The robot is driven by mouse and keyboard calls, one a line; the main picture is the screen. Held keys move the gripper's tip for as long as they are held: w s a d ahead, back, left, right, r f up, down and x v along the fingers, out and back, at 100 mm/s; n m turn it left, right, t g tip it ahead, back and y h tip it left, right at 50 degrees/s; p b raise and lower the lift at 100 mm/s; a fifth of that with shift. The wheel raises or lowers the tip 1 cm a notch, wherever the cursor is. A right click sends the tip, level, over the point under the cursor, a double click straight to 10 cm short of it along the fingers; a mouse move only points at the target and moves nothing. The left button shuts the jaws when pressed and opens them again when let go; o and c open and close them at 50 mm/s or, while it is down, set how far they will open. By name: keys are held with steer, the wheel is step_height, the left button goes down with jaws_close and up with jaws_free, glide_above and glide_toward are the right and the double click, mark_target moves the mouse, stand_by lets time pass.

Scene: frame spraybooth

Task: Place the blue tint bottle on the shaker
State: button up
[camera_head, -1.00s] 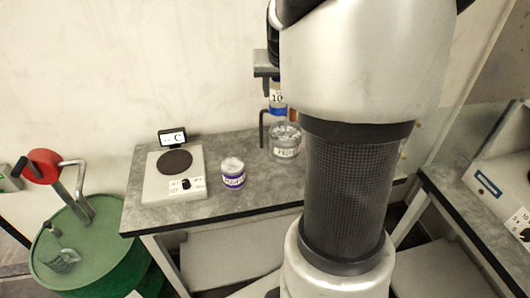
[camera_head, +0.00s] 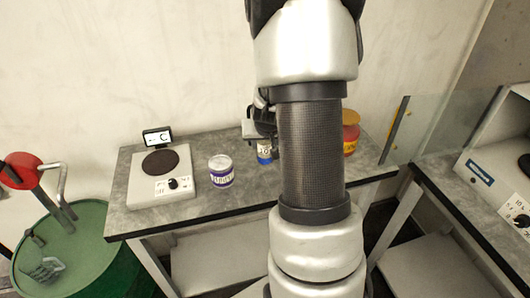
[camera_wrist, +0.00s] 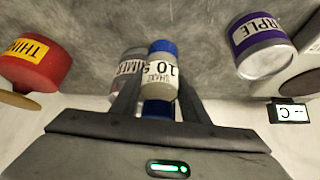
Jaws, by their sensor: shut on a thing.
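My gripper (camera_wrist: 158,100) is shut on a small bottle (camera_wrist: 160,78) with a blue cap, a white label reading "10" and a blue lower end. In the head view the bottle (camera_head: 264,151) shows beside my arm, right of the purple-labelled can; whether it touches the table is unclear. A pale device (camera_head: 162,190) with a dark round pad, dial and small screen stands at the table's left. Another pale device (camera_head: 497,165) with a dial stands on the right-hand table. I cannot tell for certain which is the shaker.
The purple-labelled can (camera_head: 221,172) stands between the left device and the bottle. A clear jar (camera_wrist: 128,66) is partly hidden behind the bottle. A red can (camera_head: 351,137) stands right of my arm, near a glass panel (camera_head: 425,130). A green drum (camera_head: 70,250) is at left.

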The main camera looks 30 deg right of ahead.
steer(key=shift+f, duration=1.65)
steer(key=shift+f, duration=0.1)
steer(key=shift+f+b, duration=0.15)
steer(key=shift+b, duration=0.25)
steer(key=o, duration=1.2)
